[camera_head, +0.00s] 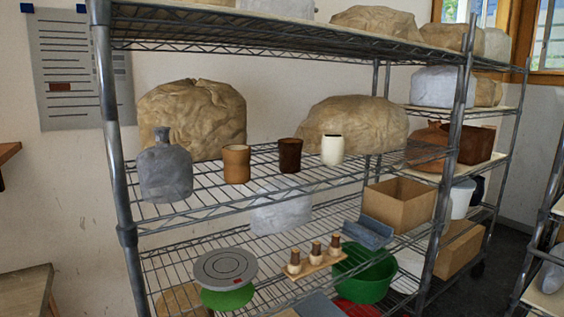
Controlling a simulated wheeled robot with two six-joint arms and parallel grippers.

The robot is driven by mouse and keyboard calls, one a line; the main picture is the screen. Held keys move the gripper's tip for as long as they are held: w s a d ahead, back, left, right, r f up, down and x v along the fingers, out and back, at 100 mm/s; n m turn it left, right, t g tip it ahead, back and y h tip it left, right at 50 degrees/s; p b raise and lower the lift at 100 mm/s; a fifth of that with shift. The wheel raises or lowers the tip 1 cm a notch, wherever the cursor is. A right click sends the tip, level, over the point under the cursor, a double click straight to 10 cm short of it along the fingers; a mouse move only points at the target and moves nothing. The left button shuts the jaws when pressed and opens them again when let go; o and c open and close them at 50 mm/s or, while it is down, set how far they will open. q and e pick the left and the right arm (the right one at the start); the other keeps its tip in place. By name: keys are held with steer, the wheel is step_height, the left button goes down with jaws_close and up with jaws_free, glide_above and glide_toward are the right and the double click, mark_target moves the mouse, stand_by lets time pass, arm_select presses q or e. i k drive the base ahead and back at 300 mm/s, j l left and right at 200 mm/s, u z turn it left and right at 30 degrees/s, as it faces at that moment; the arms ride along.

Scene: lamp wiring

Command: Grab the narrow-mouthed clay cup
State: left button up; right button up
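Three small cups stand upright in a row on the middle wire shelf (215,202). The orange-brown cup (236,165) is on the left and has a slight waist. The dark brown cup (290,156) is in the middle. The cream-white cup (332,151) is on the right and shows a dark mouth. I cannot tell for certain from here which has the narrowest mouth. Neither of my grippers is in view.
A grey flask (165,172) stands left of the cups near a metal post (112,140). Large wrapped clay lumps (192,115) (355,127) sit behind them. The upper shelf (290,45) hangs above. A cardboard box (398,208) and green tub (366,280) are lower.

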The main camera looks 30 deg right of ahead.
mark_target(333, 146)
steer(key=z, duration=1.3)
